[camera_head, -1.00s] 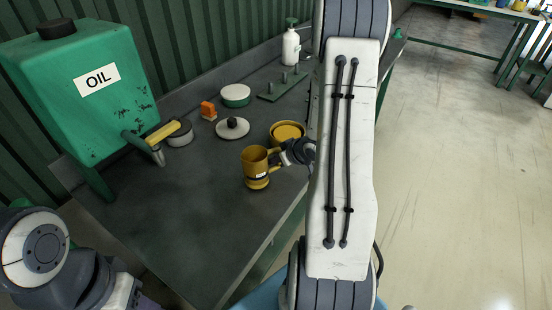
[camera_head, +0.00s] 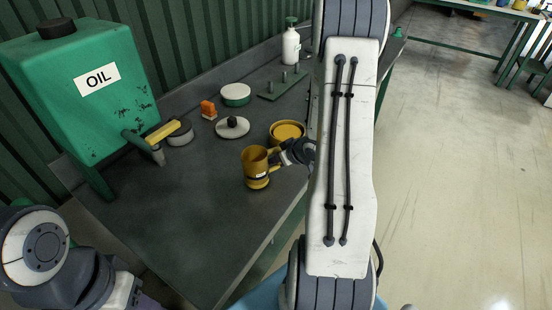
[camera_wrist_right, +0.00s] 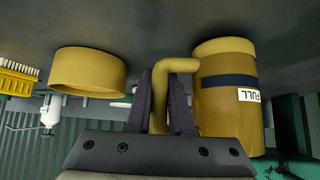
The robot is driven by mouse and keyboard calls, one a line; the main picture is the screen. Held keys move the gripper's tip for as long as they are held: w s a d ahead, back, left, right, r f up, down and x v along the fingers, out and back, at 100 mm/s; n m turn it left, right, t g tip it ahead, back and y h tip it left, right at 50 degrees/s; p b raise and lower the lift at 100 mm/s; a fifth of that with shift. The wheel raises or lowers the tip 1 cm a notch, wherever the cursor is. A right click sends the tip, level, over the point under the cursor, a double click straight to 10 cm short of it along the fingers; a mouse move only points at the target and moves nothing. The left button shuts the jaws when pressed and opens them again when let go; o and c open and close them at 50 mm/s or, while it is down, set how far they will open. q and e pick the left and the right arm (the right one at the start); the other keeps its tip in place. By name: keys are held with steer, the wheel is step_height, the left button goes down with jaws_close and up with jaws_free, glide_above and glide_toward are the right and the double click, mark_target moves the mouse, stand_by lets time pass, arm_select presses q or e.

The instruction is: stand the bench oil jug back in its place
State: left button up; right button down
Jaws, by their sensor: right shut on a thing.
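The bench oil jug (camera_head: 256,170) is yellow with a dark band and a side handle. It appears upright near the front edge of the bench. My right gripper (camera_head: 285,155) reaches it from the right and is shut on its handle. I cannot tell whether the jug's base touches the bench. My left arm is at the lower left; its gripper is out of view.
A yellow round container (camera_head: 288,131) stands just behind the jug. A green oil tank (camera_head: 85,95) with a tap stands at the left. The front left bench top is clear.

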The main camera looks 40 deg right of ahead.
steer(key=shift+f+b, duration=0.3)
steer(key=shift+f, duration=0.15)
stand_by(0.3)
steer(key=c, duration=0.7)
jaws_free()
steer(key=p+v, duration=0.5)
steer(key=v, duration=0.3)
steer(key=shift+p, duration=0.35)
stand_by(0.8)
stand_by(0.4)
